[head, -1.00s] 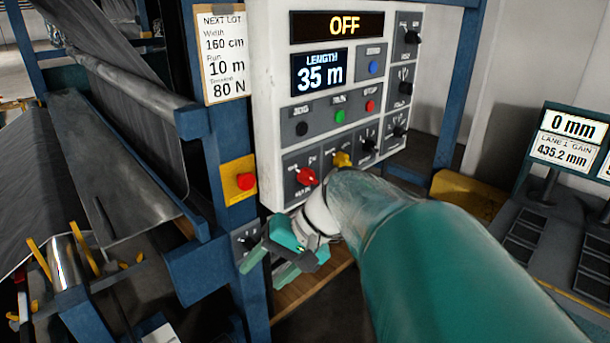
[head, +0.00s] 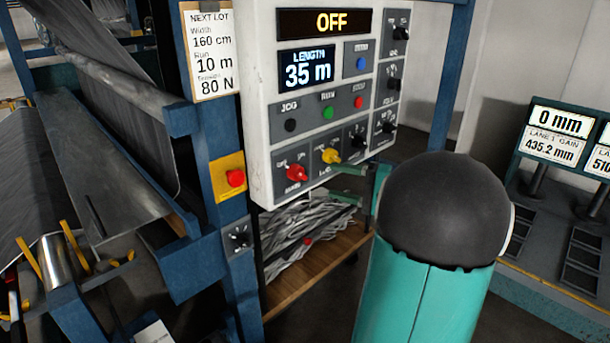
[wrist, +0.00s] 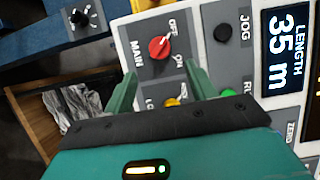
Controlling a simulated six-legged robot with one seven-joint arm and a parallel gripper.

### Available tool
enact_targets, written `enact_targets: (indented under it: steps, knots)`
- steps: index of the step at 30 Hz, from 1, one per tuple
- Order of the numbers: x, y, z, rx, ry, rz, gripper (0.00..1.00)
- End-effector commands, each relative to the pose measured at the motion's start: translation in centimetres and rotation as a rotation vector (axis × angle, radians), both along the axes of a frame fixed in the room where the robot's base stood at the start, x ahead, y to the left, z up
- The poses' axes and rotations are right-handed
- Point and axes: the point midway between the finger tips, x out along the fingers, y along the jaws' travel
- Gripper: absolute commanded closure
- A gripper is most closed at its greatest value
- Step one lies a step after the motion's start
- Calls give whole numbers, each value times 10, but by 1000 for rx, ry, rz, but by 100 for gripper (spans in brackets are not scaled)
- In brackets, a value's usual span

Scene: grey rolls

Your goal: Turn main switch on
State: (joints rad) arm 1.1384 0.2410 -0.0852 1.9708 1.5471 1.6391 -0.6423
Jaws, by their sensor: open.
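The red main switch (head: 297,173) is a rotary knob low on the left of the white control panel (head: 258,110). In the wrist view the red knob (wrist: 159,48) sits by the words MAIN, OFF and ON, and its white mark points toward OFF. The panel's upper display (head: 331,23) reads OFF. My gripper (wrist: 160,71) is open and empty, with its two teal fingers on either side below the knob in the wrist picture; I see no contact. In the head view my arm hides most of the gripper.
A yellow knob (head: 331,156) lies right of the main switch. A red button (head: 236,178) on a yellow plate is to the left. A small black knob (head: 239,238) is on the blue frame below. A wooden shelf (head: 310,272) with grey strips stands underneath.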

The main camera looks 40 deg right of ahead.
Motion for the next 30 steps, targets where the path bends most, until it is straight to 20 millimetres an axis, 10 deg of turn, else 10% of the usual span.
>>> enact_targets:
  steps: [12, 24, 30]
  knots:
    - [70, 32, 0, 1, 1, 4, 44]
    - [80, 37, 0, 0, 2, 3, 44]
    - [80, 37, 0, 0, 2, 3, 79]
